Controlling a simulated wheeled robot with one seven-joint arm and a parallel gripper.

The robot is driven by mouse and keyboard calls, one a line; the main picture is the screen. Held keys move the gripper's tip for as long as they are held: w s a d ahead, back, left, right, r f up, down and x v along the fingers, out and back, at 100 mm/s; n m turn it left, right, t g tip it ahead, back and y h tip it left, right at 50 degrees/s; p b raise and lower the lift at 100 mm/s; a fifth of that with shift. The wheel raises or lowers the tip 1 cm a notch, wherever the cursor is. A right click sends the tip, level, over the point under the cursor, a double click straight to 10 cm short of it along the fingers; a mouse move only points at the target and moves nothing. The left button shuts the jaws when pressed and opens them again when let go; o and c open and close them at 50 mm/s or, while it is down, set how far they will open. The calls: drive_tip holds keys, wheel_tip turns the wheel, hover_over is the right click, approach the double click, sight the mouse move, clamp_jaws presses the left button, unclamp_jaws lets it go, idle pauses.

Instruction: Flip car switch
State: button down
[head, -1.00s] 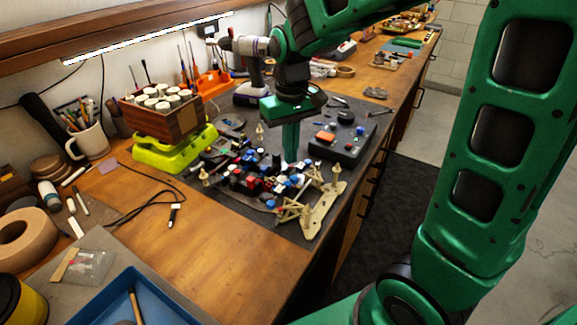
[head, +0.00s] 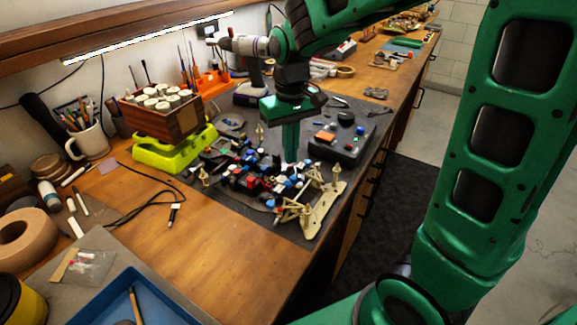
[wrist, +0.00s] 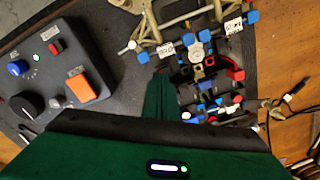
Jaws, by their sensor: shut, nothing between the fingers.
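The RC car chassis (head: 240,182) lies on a dark mat on the workbench, with tan suspension parts at its near end. In the wrist view the car (wrist: 205,75) fills the upper right, with blue, red and black parts. I cannot tell for certain which small part is its switch. My gripper (head: 291,155) points down over the car's right side, fingers shut and empty. In the wrist view the fingertips (wrist: 161,78) are beside the car's left edge; whether they touch it is unclear. The fingers hide part of the car.
A dark control box (head: 342,140) with an orange switch, a knob and a blue button sits right of my gripper; it also shows in the wrist view (wrist: 50,75). A yellow-green stand (head: 172,152) holds a wooden box. A blue tray (head: 110,302) lies at the front.

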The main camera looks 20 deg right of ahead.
drive_tip(key=shift+f, duration=0.65)
idle(0.6)
drive_tip(key=shift+r, duration=0.1)
wheel_tip(320, 180, up, 7)
idle(0.9)
idle(0.3)
drive_tip(key=s+d+f+m, duration=0.2)
drive_tip(key=s+d+m, duration=0.1)
drive_tip(key=s+d, duration=0.5)
drive_tip(key=s+d+f+m, duration=0.3)
drive_tip(key=s+d, duration=0.6)
drive_tip(key=s, duration=0.6)
drive_tip(key=shift+s+d+m, duration=0.25)
drive_tip(key=shift+m, duration=0.55)
